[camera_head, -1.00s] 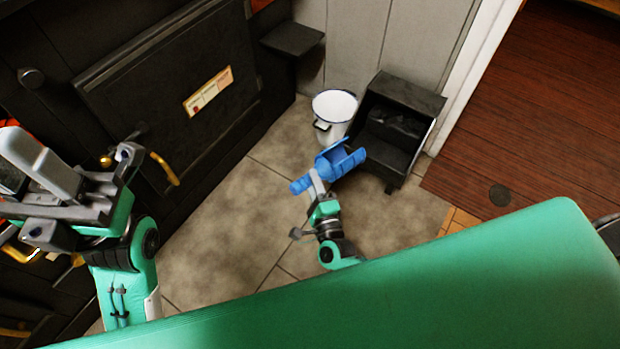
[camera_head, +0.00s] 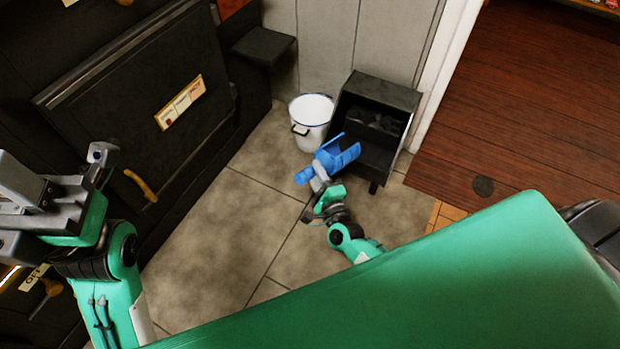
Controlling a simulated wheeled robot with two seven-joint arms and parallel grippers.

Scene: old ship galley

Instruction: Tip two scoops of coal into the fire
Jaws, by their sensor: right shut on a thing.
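A blue scoop (camera_head: 341,158) is held low over the floor, in front of the coal box. My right gripper (camera_head: 318,181) is shut on the scoop's handle. The black coal box (camera_head: 386,93) stands against the wall with dark coal (camera_head: 379,121) inside its open front. I cannot tell whether any coal lies in the scoop. My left gripper (camera_head: 45,190) is at the left in front of the black stove (camera_head: 150,105); its fingertips are not clear. The fire does not show in this view.
A white enamel bucket (camera_head: 310,120) stands left of the coal box, close to the scoop. A dark shelf (camera_head: 263,46) juts from the stove's side. Tiled floor (camera_head: 226,230) is clear between the stove and my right arm. Wooden planks (camera_head: 510,100) lie at the right.

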